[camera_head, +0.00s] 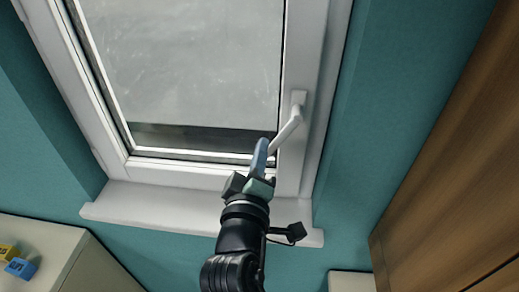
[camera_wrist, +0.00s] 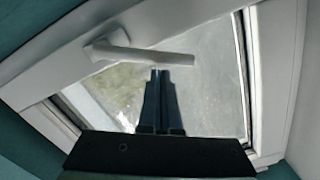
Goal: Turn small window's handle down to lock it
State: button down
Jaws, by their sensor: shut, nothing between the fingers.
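The small window (camera_head: 190,60) has a white frame, and its sash appears closed in the head view. Its white handle (camera_head: 288,131) is on the right side of the sash, with the lever slanting down and left from its mount. In the wrist view the lever (camera_wrist: 150,56) runs across the picture, from its mount at the left toward the glass. My gripper (camera_head: 261,155) is shut and empty, its fingertips close to the lever's free end. In the wrist view the fingertips (camera_wrist: 160,72) meet the lever's edge; I cannot tell whether they touch it.
A white sill (camera_head: 150,203) juts out below the window. A wooden panel (camera_head: 450,170) stands at the right. A pale cabinet (camera_head: 40,236) at the lower left carries yellow and blue blocks (camera_head: 20,268). Teal wall (camera_head: 385,110) lies bare between window and panel.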

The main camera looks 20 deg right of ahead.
jog(key=shift+s+d+f+n+p, duration=0.15)
jog(key=shift+d+f+n+p, duration=0.2)
jog(key=shift+n, duration=0.25)
jog(key=shift+s+d+f+n+p, duration=0.25)
jog(key=shift+d+n+p, duration=0.25)
jog(key=shift+n, duration=0.3)
jog(key=shift+s+d+f+n+p, duration=0.15)
jog(key=shift+d+f+n+p, duration=0.15)
jog(key=shift+d+n+p, duration=0.35)
jog(key=shift+s+d+f+n+p, duration=0.2)
jog(key=shift+d+f+n+p, duration=0.15)
jog(key=shift+n, duration=0.6)
jog(key=shift+r, duration=0.1)
